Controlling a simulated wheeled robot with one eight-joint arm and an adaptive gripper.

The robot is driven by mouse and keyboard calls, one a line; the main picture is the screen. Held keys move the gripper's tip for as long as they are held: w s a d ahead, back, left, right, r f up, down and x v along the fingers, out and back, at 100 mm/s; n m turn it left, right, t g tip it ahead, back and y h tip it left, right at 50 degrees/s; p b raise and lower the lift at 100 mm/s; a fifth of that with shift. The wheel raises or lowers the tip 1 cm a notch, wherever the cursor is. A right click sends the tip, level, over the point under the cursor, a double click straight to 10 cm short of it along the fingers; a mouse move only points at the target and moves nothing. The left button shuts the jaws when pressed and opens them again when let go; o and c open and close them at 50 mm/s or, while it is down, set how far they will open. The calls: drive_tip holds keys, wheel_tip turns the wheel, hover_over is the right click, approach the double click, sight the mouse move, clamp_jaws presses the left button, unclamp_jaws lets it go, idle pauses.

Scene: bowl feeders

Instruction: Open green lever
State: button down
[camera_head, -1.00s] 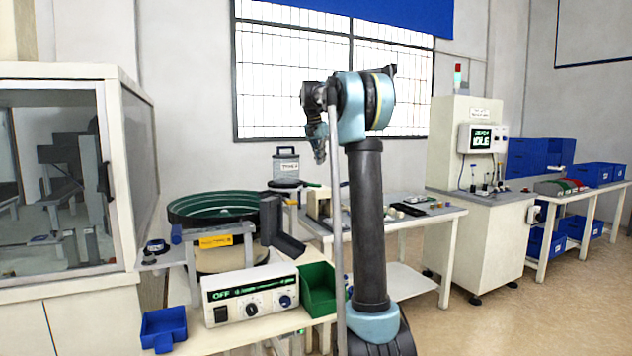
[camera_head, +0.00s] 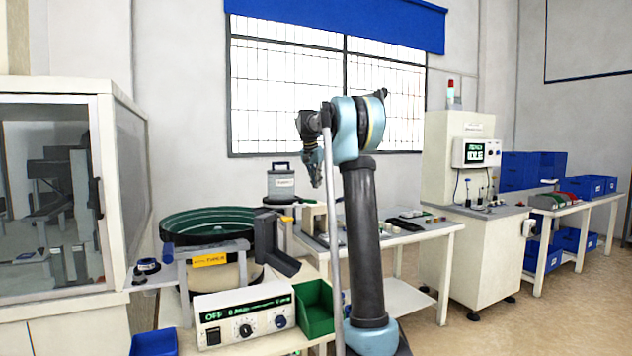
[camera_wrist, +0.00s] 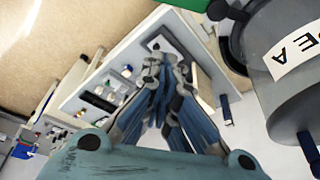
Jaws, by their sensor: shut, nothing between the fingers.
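A grey canister (camera_head: 281,184) with a white label and dark handle stands behind the bowl feeder in the head view. It fills the right side of the wrist view (camera_wrist: 285,60). My gripper (camera_head: 318,184) hangs fingers down to the right of the canister in the head view. It also shows in the wrist view (camera_wrist: 165,70), shut and empty, apart from the canister.
A green bowl feeder (camera_head: 205,222) and a control box (camera_head: 243,314) reading OFF stand at the left front, with a green bin (camera_head: 315,308) beside the box. A table with small parts (camera_head: 440,228) lies behind my arm. A cabinet (camera_head: 465,245) stands at right, with open floor before it.

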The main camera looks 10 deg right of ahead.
sight(305, 201)
drive_tip(key=x, duration=0.6)
drive_tip(key=s+a, duration=0.2)
drive_tip(key=s, duration=0.1)
drive_tip(key=shift+s+a+r, duration=0.1)
drive_tip(key=shift+a+r, duration=0.05)
